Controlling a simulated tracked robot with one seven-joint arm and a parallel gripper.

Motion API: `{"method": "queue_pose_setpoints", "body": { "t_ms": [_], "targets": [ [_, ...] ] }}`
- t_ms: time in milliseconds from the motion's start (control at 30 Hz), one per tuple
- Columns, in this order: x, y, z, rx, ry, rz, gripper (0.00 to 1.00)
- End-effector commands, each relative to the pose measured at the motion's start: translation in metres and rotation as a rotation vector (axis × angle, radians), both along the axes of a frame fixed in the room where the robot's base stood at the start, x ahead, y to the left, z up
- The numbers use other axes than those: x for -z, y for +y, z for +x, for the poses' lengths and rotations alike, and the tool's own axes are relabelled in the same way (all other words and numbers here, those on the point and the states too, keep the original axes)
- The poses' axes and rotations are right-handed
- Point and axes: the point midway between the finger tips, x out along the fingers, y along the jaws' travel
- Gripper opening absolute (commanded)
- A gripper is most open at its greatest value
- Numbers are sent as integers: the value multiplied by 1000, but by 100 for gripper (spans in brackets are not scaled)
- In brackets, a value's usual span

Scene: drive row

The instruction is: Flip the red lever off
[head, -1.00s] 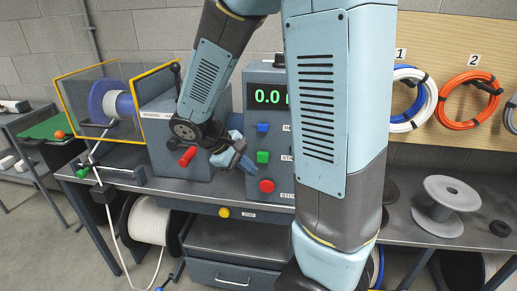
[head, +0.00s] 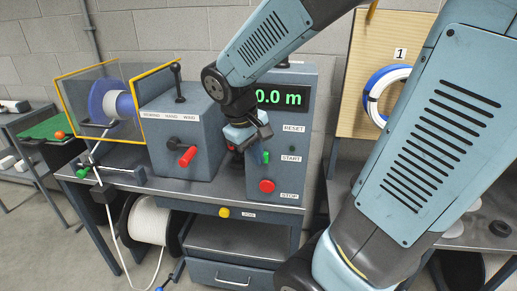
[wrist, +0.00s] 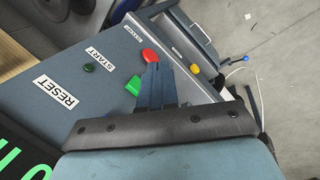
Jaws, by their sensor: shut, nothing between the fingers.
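The red lever (head: 187,156) is a short red handle on a dark pivot, sticking out of the front of the grey box left of the control panel. In the wrist view my shut, empty fingers (wrist: 152,70) overlap the panel between the green button (wrist: 133,85) and the red STOP button (wrist: 149,56). I cannot tell whether they touch the panel. The lever is not seen in the wrist view.
The control panel (head: 284,180) has a green display reading 0.0 m. A black-knobbed lever (head: 178,82) stands on top of the grey box. A yellow button (head: 224,212) is on the bench front. A clear guard with a yellow frame (head: 58,95) is at the left.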

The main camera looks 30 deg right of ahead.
Motion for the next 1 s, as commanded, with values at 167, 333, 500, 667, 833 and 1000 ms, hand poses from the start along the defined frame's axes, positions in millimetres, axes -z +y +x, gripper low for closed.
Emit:
{"method": "queue_pose_setpoints", "body": {
  "t_ms": [167,333,500,667,833,1000],
  "targets": [
    [-13,0,-8,33,-57,53,0],
    [-21,1,-13,53,-94,90,0],
    [-25,1,-16,63,-113,107,0],
    [-26,2,-16,65,-118,112,0],
    [-25,2,-16,65,-118,112,0],
    [-29,2,-18,73,-132,124,0]
  ]
}}
